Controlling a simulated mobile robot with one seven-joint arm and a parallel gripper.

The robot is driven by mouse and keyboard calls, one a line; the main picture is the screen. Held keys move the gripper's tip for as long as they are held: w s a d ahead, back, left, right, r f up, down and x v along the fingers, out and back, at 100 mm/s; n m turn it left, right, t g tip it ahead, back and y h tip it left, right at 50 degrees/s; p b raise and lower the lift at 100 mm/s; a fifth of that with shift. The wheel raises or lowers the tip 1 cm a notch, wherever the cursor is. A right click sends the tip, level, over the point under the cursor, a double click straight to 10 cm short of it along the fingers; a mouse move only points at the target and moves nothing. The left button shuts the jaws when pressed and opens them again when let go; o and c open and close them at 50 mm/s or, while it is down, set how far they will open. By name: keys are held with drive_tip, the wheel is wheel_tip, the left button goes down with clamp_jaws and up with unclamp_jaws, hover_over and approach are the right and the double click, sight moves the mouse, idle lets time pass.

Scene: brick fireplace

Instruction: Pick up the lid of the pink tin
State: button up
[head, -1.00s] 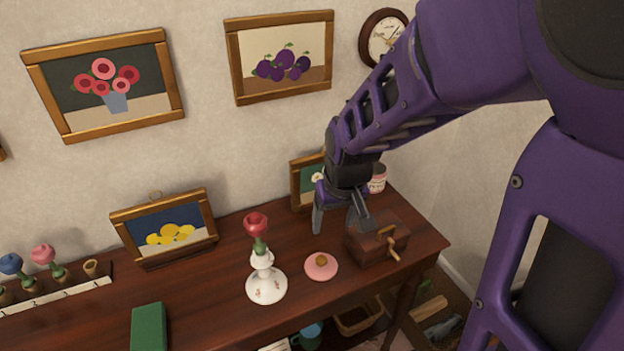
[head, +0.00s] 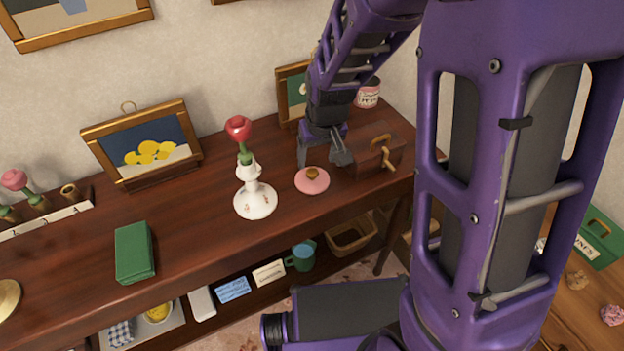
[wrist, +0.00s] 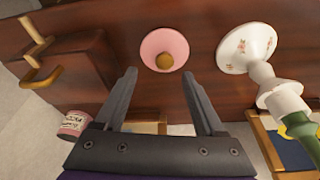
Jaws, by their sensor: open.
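The pink lid (head: 312,181) with a round brown knob lies on the dark wooden table, between the white vase and the brown wooden box. It also shows in the wrist view (wrist: 158,42), just beyond the fingertips. The pink and white tin (head: 368,95) stands at the back right of the table, partly hidden behind the box and my arm; the wrist view shows it at lower left (wrist: 75,124). My gripper (head: 322,160) is open and empty, with its fingers behind the lid and pointing toward it. The fingers appear apart from the lid.
The white vase (head: 255,200) with a red flower stands close left of the lid. The brown box (head: 376,157) with a brass handle is close right. Framed pictures (head: 145,150) stand along the back. A green book (head: 135,252) lies farther left, with bare tabletop between.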

sight(312, 171)
drive_tip(key=b+x, duration=0.2)
drive_tip(key=x, duration=0.1)
drive_tip(key=b+x, duration=0.1)
drive_tip(key=x, duration=0.1)
drive_tip(key=shift+s+a, duration=0.2)
drive_tip(key=shift+a, duration=0.1)
clamp_jaws()
